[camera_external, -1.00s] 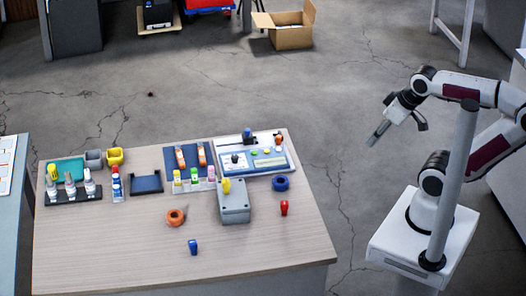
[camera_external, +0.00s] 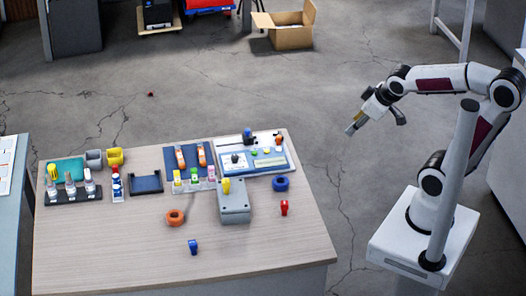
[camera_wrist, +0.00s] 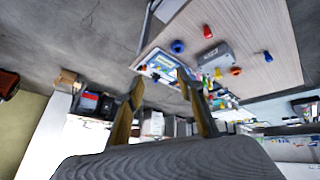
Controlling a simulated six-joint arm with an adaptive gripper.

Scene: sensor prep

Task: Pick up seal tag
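I cannot tell for certain which item is the seal tag. Two small tag-like pieces lie on the table's front part: a red one (camera_external: 284,208) at the right and a blue one (camera_external: 193,247) nearer the front edge. In the wrist view the red piece (camera_wrist: 207,31) and the blue piece (camera_wrist: 268,56) also show, both well beyond my fingertips. My gripper (camera_external: 354,128) hangs in the air right of the table, apart from everything. In the wrist view my gripper (camera_wrist: 160,80) has its two fingers spread with nothing between them.
A grey box (camera_external: 234,208) with a yellow piece stands mid-table. An orange ring (camera_external: 175,217) and a blue ring (camera_external: 281,184) lie beside it. A control panel (camera_external: 258,157), bottle rack (camera_external: 65,198) and small bins fill the back. The table's front (camera_external: 110,255) is mostly clear.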

